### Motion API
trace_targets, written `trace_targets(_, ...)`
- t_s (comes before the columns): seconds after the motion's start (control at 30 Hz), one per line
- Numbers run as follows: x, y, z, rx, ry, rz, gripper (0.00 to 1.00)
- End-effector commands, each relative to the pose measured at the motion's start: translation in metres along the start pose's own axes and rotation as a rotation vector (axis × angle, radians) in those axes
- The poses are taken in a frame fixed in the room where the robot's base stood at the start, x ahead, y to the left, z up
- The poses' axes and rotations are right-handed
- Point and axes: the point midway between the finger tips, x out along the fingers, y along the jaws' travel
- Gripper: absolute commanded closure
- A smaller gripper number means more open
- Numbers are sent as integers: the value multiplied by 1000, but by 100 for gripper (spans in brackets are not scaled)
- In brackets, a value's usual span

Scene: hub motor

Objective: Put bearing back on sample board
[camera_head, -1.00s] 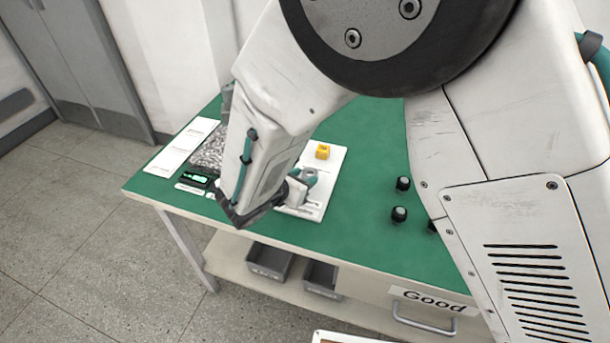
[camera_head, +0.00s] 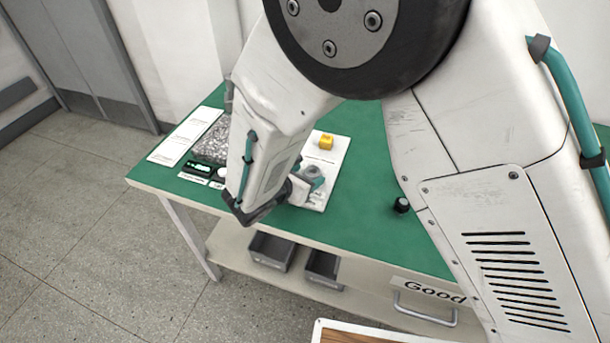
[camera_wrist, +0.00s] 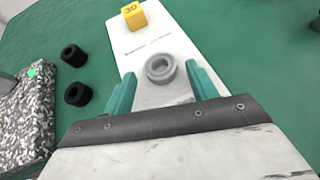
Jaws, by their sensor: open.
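The bearing (camera_wrist: 161,69) is a grey ring on the white sample board (camera_wrist: 158,30) in the wrist view. My gripper (camera_wrist: 162,88) is open, with one teal finger on either side of the bearing and a gap between each finger and the ring. I cannot tell whether the ring rests flat on the board. In the head view the bearing (camera_head: 314,171) shows beside my gripper (camera_head: 308,180), partly hidden by it. The sample board (camera_head: 333,150) also shows there, its near left part hidden by my arm.
A yellow block (camera_wrist: 133,15) marked 30 stands at the board's far end. Two black cylinders (camera_wrist: 75,77) and a speckled slab (camera_wrist: 25,115) lie to the left. A black knob-like part (camera_head: 401,205) stands right of the board. Grey bins (camera_head: 270,250) sit on the lower shelf.

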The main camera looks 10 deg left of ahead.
Motion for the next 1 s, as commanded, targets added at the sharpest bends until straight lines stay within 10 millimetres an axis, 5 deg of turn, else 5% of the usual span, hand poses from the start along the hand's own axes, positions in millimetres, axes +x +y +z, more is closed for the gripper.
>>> trace_targets(0.6,-110,1,0,2,0,3,42)
trace_targets(0.87,-119,-2,4,11,3,-8,42)
trace_targets(1.0,-103,-25,42,137,30,-96,42)
